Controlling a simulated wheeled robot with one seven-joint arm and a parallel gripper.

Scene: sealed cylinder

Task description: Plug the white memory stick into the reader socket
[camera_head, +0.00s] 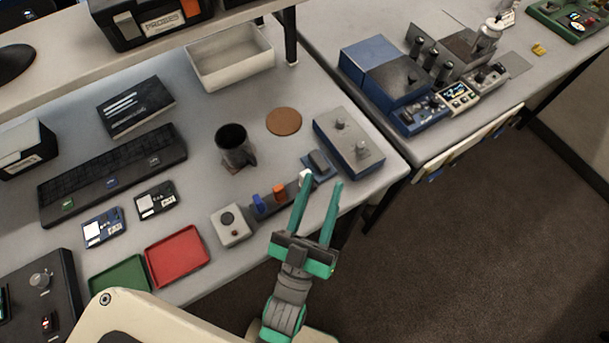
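A dark strip (267,208) on the table holds a blue stick (258,203) and an orange stick (279,191). A small white piece at the strip's right end, likely the white memory stick (303,175), is partly covered by my gripper's left fingertip. My gripper (321,181) has two green fingers spread apart with nothing between them. It is over the table's front edge; whether the left finger touches the white piece I cannot tell. A small blue unit with a dark block (319,161) lies just beyond; I cannot tell whether it is the reader, and no socket opening is clear.
A grey box with a round button (231,224) stands left of the strip. A blue-grey box with knobs (348,143) stands to the right. A dark mug (235,146), a brown coaster (284,121) and a red tray (177,256) are nearby. Open floor lies right of the table.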

